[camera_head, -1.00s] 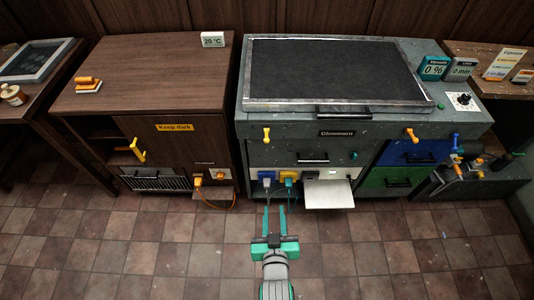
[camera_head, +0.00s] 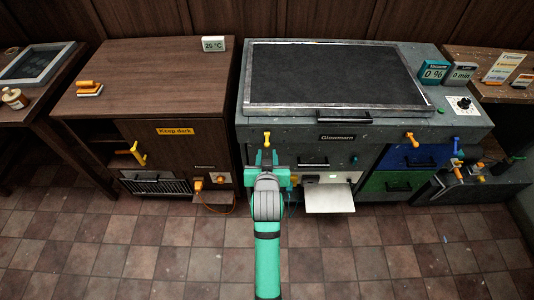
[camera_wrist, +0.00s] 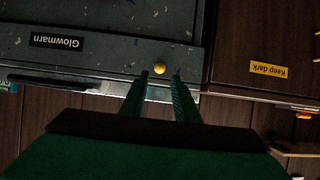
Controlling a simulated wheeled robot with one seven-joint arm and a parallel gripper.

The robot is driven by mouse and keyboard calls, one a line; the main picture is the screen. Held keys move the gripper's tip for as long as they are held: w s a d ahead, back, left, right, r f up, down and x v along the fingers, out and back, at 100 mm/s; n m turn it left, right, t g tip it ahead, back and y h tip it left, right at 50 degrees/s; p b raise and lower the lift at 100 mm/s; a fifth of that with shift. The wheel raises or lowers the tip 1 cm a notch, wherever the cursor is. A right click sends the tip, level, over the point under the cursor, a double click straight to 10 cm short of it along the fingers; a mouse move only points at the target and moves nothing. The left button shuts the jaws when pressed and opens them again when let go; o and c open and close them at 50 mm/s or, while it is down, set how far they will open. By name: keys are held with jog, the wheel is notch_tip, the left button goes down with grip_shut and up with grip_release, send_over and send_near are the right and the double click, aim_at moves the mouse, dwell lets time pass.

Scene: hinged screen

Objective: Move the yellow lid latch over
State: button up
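The yellow lid latch (camera_head: 267,134) is a small yellow knob at the upper left of the front of the grey Glowmarn unit (camera_head: 300,152). In the wrist view the latch (camera_wrist: 160,69) shows as a round yellow end between and just beyond my fingertips. My gripper (camera_head: 266,157) is in front of the unit, just below the latch in the head view. Its two green fingers (camera_wrist: 161,76) are apart with nothing held between them. I cannot tell the exact gap to the latch. A similar orange latch (camera_head: 410,138) is at the unit's right.
The unit's dark framed lid (camera_head: 335,75) lies flat, with a black handle (camera_head: 343,117) below. A white shelf (camera_head: 329,199) juts out to the right of my arm. A brown "Keep dark" cabinet (camera_head: 150,95) stands left. The floor in front is clear.

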aim_at(267, 146)
jog(key=x, duration=0.6)
jog(key=shift+w+f, duration=0.15)
jog(key=shift+w, duration=0.3)
jog(key=c, duration=0.6)
jog(key=shift+o, duration=0.2)
jog(key=shift+s+f, duration=0.15)
jog(key=shift+s, duration=0.05)
jog(key=shift+f, duration=0.8)
jog(key=shift+w+f, duration=0.15)
jog(key=shift+f, duration=0.75)
